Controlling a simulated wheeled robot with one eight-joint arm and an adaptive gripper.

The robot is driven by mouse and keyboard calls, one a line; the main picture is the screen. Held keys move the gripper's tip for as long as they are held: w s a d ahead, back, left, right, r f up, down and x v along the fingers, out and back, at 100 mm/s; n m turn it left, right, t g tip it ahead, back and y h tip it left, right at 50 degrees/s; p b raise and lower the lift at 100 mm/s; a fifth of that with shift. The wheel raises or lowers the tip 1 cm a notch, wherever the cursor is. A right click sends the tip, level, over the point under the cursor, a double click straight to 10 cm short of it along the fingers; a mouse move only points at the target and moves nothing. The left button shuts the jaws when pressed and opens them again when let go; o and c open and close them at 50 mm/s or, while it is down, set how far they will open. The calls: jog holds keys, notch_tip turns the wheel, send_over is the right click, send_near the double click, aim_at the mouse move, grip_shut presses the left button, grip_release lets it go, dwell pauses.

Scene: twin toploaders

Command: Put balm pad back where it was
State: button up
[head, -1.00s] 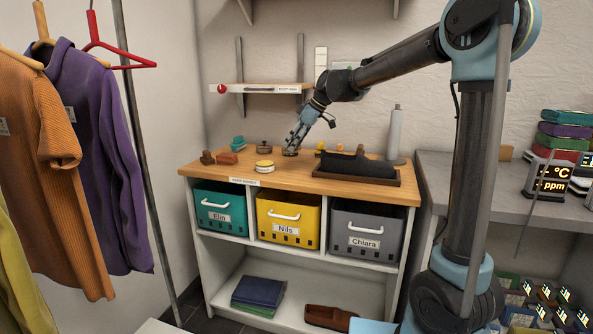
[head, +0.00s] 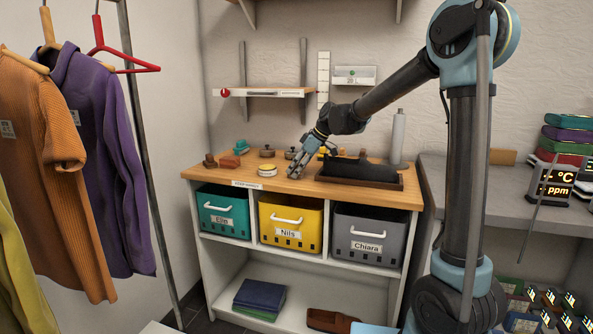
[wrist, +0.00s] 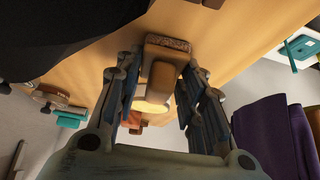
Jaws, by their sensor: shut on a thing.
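My gripper (head: 296,170) is low over the front of the wooden counter top, right of the yellow-banded tin. I take this to be the balm pad (wrist: 158,84). The fingers are shut on it. In the head view the fingers mostly hide it. I cannot tell whether it touches the counter.
On the counter (head: 330,193) stand a yellow-banded tin (head: 267,170), dark tins (head: 267,153), a teal brush (head: 240,147) and an orange block (head: 229,161). A dark shoe (head: 362,170) lies in a tray at right, near my gripper. A grey bottle (head: 397,137) stands behind.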

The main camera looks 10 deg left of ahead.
jog(key=o, duration=1)
jog(key=shift+r, duration=0.1)
jog(key=v, duration=1.2)
jog(key=shift+s, duration=0.1)
